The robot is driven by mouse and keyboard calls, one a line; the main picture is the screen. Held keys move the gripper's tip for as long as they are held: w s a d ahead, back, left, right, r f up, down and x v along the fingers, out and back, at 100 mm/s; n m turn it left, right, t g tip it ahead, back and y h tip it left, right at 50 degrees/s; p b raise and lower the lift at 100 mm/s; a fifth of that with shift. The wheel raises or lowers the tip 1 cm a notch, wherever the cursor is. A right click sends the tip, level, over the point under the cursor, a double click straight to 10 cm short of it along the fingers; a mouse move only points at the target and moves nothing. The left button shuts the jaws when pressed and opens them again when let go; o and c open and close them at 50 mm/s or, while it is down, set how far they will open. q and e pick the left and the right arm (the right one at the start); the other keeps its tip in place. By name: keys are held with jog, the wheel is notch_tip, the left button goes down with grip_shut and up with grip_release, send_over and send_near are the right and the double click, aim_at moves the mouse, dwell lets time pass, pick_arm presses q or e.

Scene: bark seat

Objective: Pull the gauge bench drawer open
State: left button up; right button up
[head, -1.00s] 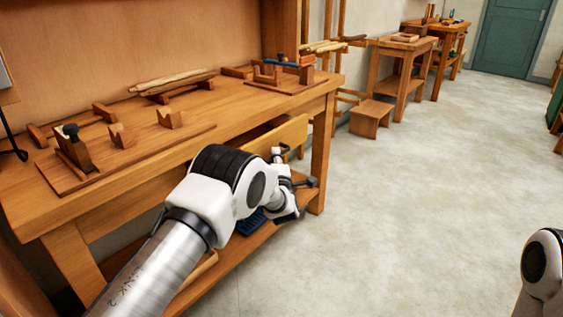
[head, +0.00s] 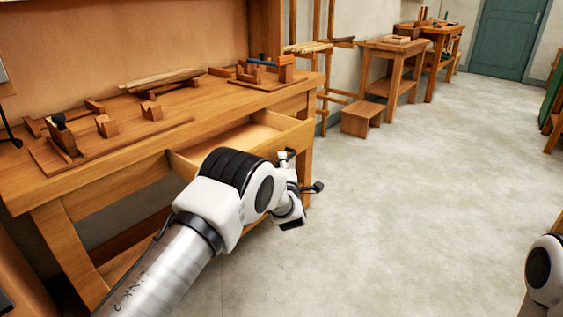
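The wooden bench (head: 150,148) stands at the left in the head view. Its drawer (head: 297,138) is partly out, and a pale strip of its inside shows behind the front panel. My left arm crosses in front of the drawer. My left gripper (head: 291,172) is at the drawer's front, near its right half. The drawer's handle and the gripper's fingertips are mostly hidden by my arm and wrist, so I cannot tell whether the fingers are closed on it. My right gripper is not in view.
Wooden fixtures and a pale stick (head: 160,80) lie on the bench top. A low step stool (head: 361,117) and other tables (head: 393,52) stand beyond it along the wall. The grey floor (head: 420,200) to the right is clear.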

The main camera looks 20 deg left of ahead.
pick_arm(q)
jog(key=o, duration=0.4)
jog(key=shift+c, duration=0.2)
jog(key=v, duration=1.2)
